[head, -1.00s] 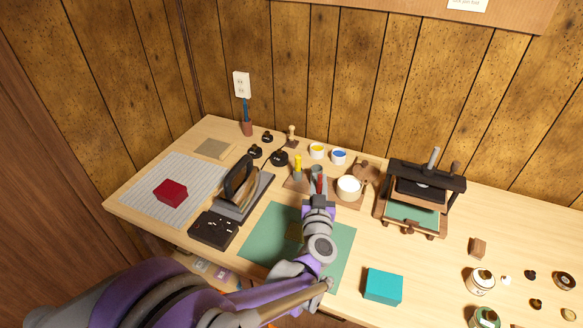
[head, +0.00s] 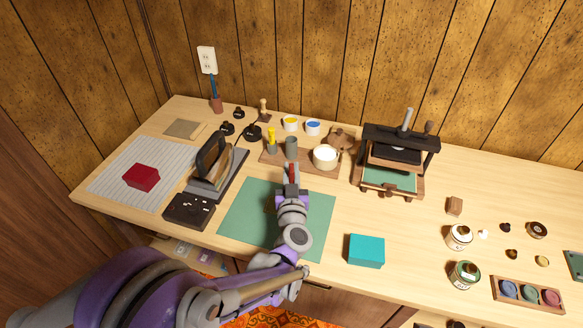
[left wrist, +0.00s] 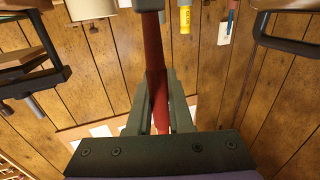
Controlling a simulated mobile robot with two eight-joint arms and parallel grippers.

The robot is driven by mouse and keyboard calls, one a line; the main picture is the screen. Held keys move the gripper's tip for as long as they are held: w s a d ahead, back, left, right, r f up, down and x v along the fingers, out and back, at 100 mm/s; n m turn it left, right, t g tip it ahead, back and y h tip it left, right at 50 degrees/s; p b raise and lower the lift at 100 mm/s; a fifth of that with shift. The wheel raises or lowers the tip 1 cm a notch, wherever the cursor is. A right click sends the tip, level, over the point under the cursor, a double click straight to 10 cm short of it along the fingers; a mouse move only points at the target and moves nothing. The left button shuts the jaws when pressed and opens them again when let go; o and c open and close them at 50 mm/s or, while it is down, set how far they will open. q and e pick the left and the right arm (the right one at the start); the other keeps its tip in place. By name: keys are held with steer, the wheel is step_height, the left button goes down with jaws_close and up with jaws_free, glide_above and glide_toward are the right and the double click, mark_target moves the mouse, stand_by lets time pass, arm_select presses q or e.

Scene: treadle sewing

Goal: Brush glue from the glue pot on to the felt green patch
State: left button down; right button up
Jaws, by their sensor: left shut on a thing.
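My left gripper (head: 291,184) is shut on a red-handled brush (head: 292,169). The handle also shows between the fingers in the left wrist view (left wrist: 162,75). The brush's working end is not clearly seen. A white pot with a pale top (head: 325,158), seemingly the glue pot, stands on a wooden board (head: 313,163), behind and right of the gripper. My right gripper is not in view.
A press (head: 398,160) stands to the right. A teal block (head: 366,250) lies in front right.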

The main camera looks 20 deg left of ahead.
arm_select(q)
steer(key=shift+f+b, duration=0.45)
steer(key=shift+f, duration=0.05)
stand_by(0.9)
steer(key=shift+a, duration=0.1)
steer(key=a, duration=0.7)
steer(key=shift+s+a, duration=0.15)
steer(key=shift+a, duration=0.05)
stand_by(1.2)
steer(key=shift+b, duration=0.35)
steer(key=shift+d, duration=0.1)
